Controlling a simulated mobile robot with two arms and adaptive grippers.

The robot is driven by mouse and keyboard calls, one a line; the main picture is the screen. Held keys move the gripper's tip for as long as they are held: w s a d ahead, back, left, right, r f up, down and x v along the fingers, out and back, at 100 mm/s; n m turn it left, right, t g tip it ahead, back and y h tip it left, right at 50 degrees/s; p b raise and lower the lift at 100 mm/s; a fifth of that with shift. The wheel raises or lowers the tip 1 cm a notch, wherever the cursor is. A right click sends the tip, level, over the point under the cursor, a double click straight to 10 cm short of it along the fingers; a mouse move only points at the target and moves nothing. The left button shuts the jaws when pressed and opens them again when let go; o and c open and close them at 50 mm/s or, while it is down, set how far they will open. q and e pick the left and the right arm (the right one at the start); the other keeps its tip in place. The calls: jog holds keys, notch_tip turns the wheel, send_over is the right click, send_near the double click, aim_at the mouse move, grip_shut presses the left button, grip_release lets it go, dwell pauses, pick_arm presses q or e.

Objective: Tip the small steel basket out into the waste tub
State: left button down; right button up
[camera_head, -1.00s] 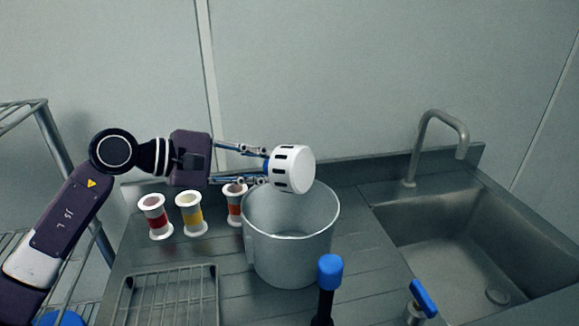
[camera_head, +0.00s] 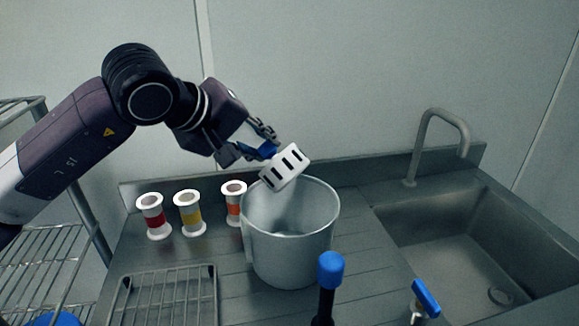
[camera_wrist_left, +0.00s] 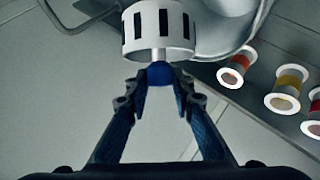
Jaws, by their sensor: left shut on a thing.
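The small steel basket (camera_head: 285,167), pale with dark slots, hangs tilted over the far rim of the waste tub, its outer end pointing down toward the tub's opening. The waste tub (camera_head: 290,247) is a large grey metal pot on the worktop. My left gripper (camera_head: 266,143) is shut on the basket's blue handle, above and behind the tub. In the left wrist view the gripper (camera_wrist_left: 160,82) grips the blue handle, with the slotted basket (camera_wrist_left: 158,38) beyond it. The basket's contents are hidden. My right gripper is not in view.
Three spools or jars, red (camera_head: 154,216), yellow (camera_head: 190,213) and orange (camera_head: 233,203), stand left of the tub. A wire rack (camera_head: 165,294) lies at front left. A blue-capped dark object (camera_head: 330,272) stands in front. The sink (camera_head: 470,245) and faucet (camera_head: 432,125) are right.

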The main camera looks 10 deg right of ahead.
pick_arm(q)
jog(key=shift+s+r+m+t+y+b, duration=0.1)
jog(key=shift+r+m+t+y+b, duration=0.45)
jog(key=shift+m+t+y, duration=0.2)
jog(key=shift+r+m+t+y+b, duration=0.2)
jog(key=shift+m+t+y+b, duration=0.05)
jog(key=shift+b, duration=0.1)
jog(key=shift+r+t, duration=0.15)
jog(key=shift+t, duration=0.15)
jog(key=r+m+t+y+b, duration=0.1)
jog(key=m+b, duration=0.1)
jog(key=shift+t+y+b, duration=0.3)
jog(key=shift+t+y, duration=0.1)
jog(key=shift+r+m+t+y+b, duration=0.2)
jog(key=shift+m+t+y+b, duration=0.1)
jog(key=shift+r+m+t, duration=0.3)
jog(key=shift+r+t, duration=0.05)
jog(key=shift+t, duration=0.05)
jog(key=shift+a, duration=0.1)
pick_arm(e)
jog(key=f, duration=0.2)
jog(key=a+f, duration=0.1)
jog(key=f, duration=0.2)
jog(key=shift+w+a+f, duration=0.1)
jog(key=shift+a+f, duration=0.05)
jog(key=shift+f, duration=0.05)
